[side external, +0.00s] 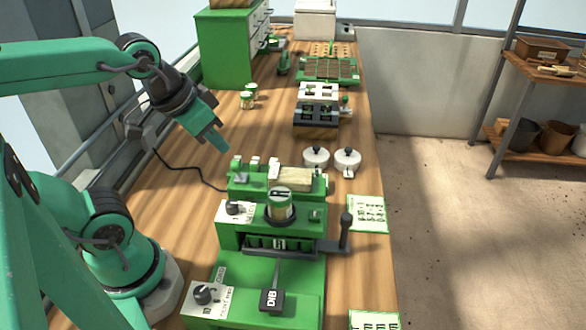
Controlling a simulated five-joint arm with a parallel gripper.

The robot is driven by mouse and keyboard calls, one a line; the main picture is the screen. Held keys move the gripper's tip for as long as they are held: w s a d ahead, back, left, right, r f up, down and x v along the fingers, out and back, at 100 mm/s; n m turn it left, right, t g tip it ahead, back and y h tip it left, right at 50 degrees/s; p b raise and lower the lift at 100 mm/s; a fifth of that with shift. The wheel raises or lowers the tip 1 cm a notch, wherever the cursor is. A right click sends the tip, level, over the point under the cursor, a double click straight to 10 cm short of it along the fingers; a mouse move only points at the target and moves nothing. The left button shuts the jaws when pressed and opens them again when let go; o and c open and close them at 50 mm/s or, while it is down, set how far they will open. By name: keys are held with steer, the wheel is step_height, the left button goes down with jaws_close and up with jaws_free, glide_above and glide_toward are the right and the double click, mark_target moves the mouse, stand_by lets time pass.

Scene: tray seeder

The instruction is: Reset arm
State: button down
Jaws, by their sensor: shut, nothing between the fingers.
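My gripper (217,140) is at the left-centre of the side external view, pointing down and to the right. Its green fingers are together with nothing between them. It hangs above the wooden bench (190,205), apart from the machines. The green seeder machine (300,290) stands at the front of the bench, with a labelled knob panel, a black block marked DIB (271,300) and a black side lever (346,232). A jar (281,207) with a green band sits on the machine's middle part.
Two small jars (247,100), a black-and-white device (318,110), a green tray (328,70) and a green cabinet (226,50) stand farther back. A black cable (187,168) crosses the bench's left side.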

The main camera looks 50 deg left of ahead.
steer(key=shift+w+r, duration=0.1)
stand_by(0.7)
steer(key=r+n+g, duration=0.1)
steer(key=n+g, duration=0.5)
steer(key=n, duration=0.3)
glide_above(314, 214)
steer(key=shift+w, duration=0.1)
steer(key=shift+f, duration=0.1)
stand_by(0.3)
step_height(314, 214, down, 14)
steer(key=shift+r, duration=0.1)
stand_by(0.8)
